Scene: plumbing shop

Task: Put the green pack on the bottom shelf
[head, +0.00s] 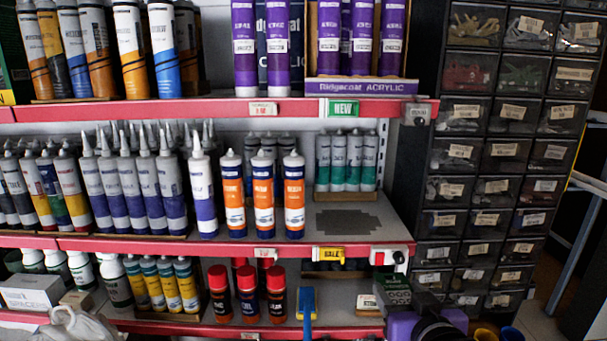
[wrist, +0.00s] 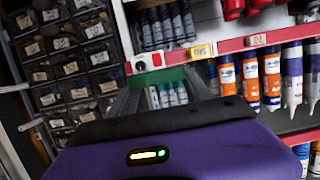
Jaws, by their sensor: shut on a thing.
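The green pack (head: 396,290) is at the right end of the bottom shelf (head: 345,290) in the head view, just below the middle shelf's edge. My purple and black gripper (head: 407,309) is behind it at the lower right and is shut on it. In the wrist view, which is upside down, the pack (wrist: 172,76) shows as a green strip between my grey fingers, in front of the shelf edge. I cannot tell whether the pack touches the shelf.
The middle shelf's red edge (head: 345,253) is just above. Drawer cabinets (head: 487,160) rise at the right.

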